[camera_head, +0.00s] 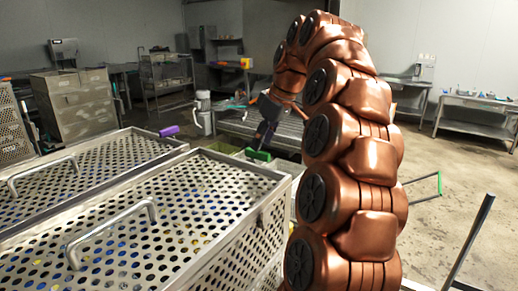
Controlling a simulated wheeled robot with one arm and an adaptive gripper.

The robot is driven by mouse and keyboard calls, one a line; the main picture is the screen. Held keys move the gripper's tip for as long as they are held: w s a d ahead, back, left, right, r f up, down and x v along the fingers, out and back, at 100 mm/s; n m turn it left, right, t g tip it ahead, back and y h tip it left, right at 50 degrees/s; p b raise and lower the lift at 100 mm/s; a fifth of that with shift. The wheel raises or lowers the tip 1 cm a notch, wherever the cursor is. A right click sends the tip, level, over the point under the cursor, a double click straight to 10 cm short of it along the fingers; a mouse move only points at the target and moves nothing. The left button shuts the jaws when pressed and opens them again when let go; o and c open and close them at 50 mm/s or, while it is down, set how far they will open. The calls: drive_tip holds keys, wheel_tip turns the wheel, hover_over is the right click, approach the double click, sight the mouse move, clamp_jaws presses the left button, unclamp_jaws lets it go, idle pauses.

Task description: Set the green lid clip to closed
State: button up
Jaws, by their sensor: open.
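The green lid clip (257,155) shows as a small green bar at the far right end of the nearer perforated metal basket (240,232). The basket's lid carries a bent metal handle. My gripper (264,140) points down from my copper arm just above and beside the green clip. It is open, and its fingers look empty. It is too small in view to tell whether the fingers touch the clip. The clip's exact setting cannot be told from here.
A second perforated basket (98,158) with a purple clip (169,131) lies beside it to the left. Behind are a slatted metal bench (235,124), a wire shelf (166,82) and stacked crates (75,105). Open floor (425,155) lies at the right, past a green-topped bar (439,183).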

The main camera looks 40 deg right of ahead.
sight(257, 155)
drive_tip(key=shift+p+x, duration=0.55)
drive_tip(key=shift+x, duration=1.15)
clamp_jaws()
